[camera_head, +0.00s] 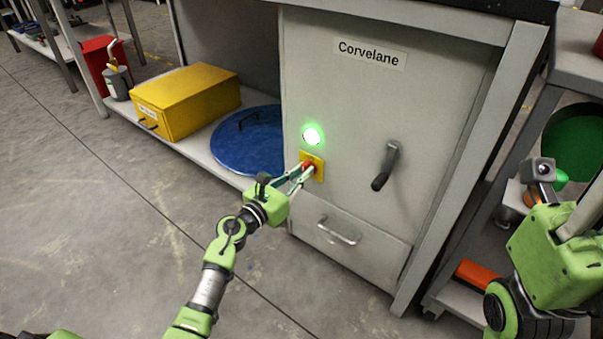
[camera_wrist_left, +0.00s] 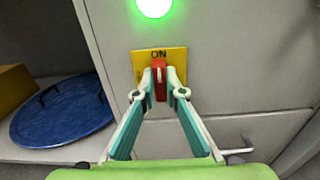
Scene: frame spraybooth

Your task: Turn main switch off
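The main switch is a red handle (camera_wrist_left: 159,82) on a yellow plate (camera_wrist_left: 176,57) marked "ON" at its top. In the left wrist view the handle stands upright, below the word. The switch also shows in the head view (camera_head: 308,167), on the grey cabinet front (camera_head: 340,100) labelled "Corvelane". My left gripper (camera_head: 304,172) is at the switch, its two fingertips (camera_wrist_left: 159,76) closed on either side of the handle and seemingly touching it. Its fingers hide part of the plate. A round green lamp (camera_head: 312,135) above the switch is lit. My right arm shows at the right, its fingers out of sight.
A black lever handle (camera_head: 386,166) is right of the switch, and a drawer with a metal pull (camera_head: 338,232) is below. A yellow box (camera_head: 190,100) and a blue round lid (camera_head: 248,145) lie on the low shelf at left. The floor in front is clear.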

